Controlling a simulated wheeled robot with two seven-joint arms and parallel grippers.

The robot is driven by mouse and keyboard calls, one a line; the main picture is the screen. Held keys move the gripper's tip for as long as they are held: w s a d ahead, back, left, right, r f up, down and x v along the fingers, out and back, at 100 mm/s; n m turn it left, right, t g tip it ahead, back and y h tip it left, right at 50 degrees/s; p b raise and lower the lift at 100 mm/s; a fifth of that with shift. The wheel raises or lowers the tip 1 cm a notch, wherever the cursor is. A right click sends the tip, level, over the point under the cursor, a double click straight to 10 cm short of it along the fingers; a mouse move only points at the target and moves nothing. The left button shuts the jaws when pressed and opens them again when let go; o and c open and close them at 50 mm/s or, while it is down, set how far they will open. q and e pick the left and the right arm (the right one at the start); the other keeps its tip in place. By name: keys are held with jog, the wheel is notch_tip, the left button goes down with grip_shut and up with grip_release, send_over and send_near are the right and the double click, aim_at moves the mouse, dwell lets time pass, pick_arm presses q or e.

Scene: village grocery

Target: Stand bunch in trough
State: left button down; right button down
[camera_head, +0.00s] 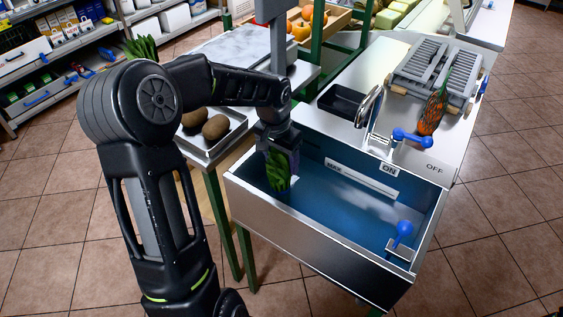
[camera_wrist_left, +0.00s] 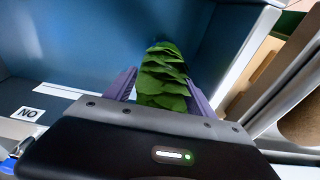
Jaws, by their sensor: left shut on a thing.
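My left gripper (camera_head: 281,152) reaches down into the left end of the trough (camera_head: 335,245), a metal basin with a blue inside. It is shut on a green leafy bunch (camera_head: 277,172), which hangs leaves down inside the trough. In the left wrist view the bunch (camera_wrist_left: 163,75) sits between the two purple-grey fingers, with the blue trough wall behind it. I cannot tell whether its lower end touches the trough floor. My right gripper does not show.
A blue tap lever (camera_head: 411,138) and faucet (camera_head: 369,105) stand at the trough's back edge. Another blue handle (camera_head: 402,232) is inside its right end. A tray with brown round items (camera_head: 214,127) lies to the left. A grey rack (camera_head: 437,70) stands behind on the counter.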

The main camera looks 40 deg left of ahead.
pick_arm(q)
jog(key=shift+f, duration=0.6)
jog(key=shift+f, duration=0.15)
jog(key=shift+c, duration=1.6)
grip_release()
jog(key=r, duration=0.4)
jog(key=s+r, duration=0.1)
jog(key=r, duration=0.7)
jog(key=shift+s+r, duration=0.2)
jog(key=shift+s, duration=0.15)
